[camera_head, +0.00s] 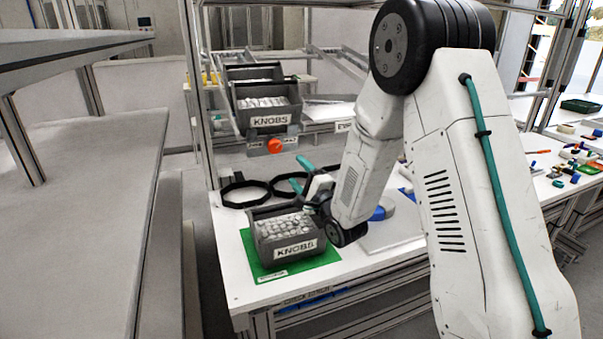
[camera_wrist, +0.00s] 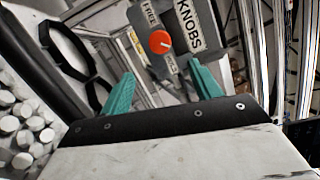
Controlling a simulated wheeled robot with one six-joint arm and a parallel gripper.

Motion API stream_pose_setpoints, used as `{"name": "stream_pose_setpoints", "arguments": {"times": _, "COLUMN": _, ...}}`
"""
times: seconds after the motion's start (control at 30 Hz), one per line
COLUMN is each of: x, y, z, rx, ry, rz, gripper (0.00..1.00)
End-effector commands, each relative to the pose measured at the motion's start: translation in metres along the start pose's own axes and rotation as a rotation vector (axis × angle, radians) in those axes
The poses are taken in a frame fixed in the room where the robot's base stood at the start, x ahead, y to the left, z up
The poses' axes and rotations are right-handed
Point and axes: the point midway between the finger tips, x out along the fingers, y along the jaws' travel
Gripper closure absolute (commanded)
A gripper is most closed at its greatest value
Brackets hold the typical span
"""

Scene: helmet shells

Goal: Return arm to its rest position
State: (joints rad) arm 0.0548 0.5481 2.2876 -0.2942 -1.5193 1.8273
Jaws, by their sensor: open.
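My arm reaches down over the white workbench in the head view. My gripper (camera_wrist: 163,85) shows two teal fingers spread apart in the wrist view, with nothing between them. In the head view a teal finger shows above the grey KNOBS bin (camera_head: 287,237), near its back right side. The bin is full of white knobs (camera_head: 284,224), which also show at the left edge of the wrist view (camera_wrist: 22,125). The bin stands on a green mat (camera_head: 315,262). My wrist hides part of the bench to the right of the bin.
Black ring-shaped parts (camera_head: 245,192) lie behind the bin. Another KNOBS bin (camera_head: 267,108) sits on a rack at the back, above a red-orange knob (camera_head: 275,145). A grey surface (camera_head: 80,220) fills the left side. Small coloured parts (camera_head: 575,160) lie on a bench at right.

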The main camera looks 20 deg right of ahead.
Motion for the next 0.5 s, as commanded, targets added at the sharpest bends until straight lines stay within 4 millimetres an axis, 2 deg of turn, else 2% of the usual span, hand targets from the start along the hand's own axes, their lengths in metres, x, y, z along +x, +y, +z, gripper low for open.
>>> {"name": "stream_pose_setpoints", "arguments": {"times": 0.33, "x": 0.002, "y": -0.004, "z": 0.000, "rx": -0.030, "ry": 0.009, "rz": 0.021, "gripper": 0.37}}
{"name": "stream_pose_setpoints", "arguments": {"times": 0.5, "x": 0.004, "y": -0.023, "z": -0.002, "rx": -0.204, "ry": 0.058, "rz": 0.158, "gripper": 0.37}}
